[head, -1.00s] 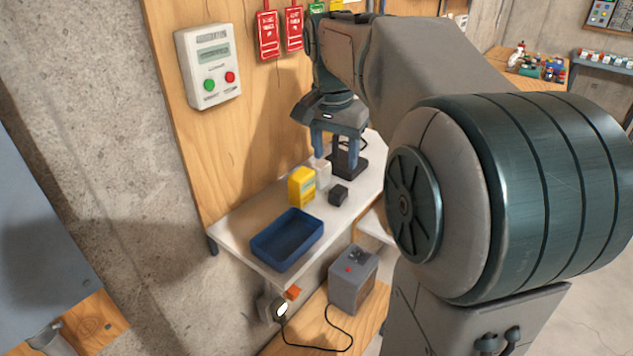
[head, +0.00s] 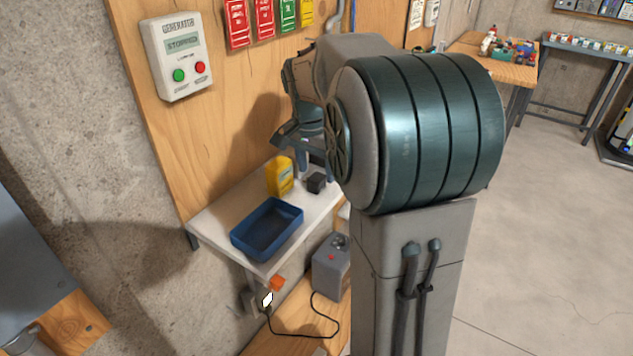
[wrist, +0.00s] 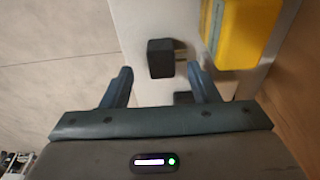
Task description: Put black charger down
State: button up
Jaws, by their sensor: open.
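The black charger (head: 315,183) is a small dark block resting on the white shelf (head: 212,222), just right of a yellow container (head: 279,177). In the wrist view the charger (wrist: 161,58) sits beyond the gap between my fingertips, apart from both, with light metal prongs on its right side. My gripper (wrist: 160,82) is open and empty. In the head view my gripper (head: 313,160) is behind the charger, above the shelf, and partly hidden by my arm.
A blue tray (head: 240,247) stands at the shelf's near end. The yellow container (wrist: 245,32) is close to the charger's right in the wrist view. Another dark object (wrist: 184,98) shows between my fingers. A wooden panel backs the shelf. A grey box (head: 330,268) stands below.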

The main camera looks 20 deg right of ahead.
aim_at(316, 177)
jog(key=f, duration=0.3)
jog(key=shift+w+d+f, duration=0.15)
jog(key=shift+w+f, duration=0.05)
jog(key=shift+f, duration=0.05)
jog(key=c, duration=1.1)
jog(key=shift+c, duration=0.2)
jog(key=shift+r, duration=0.15)
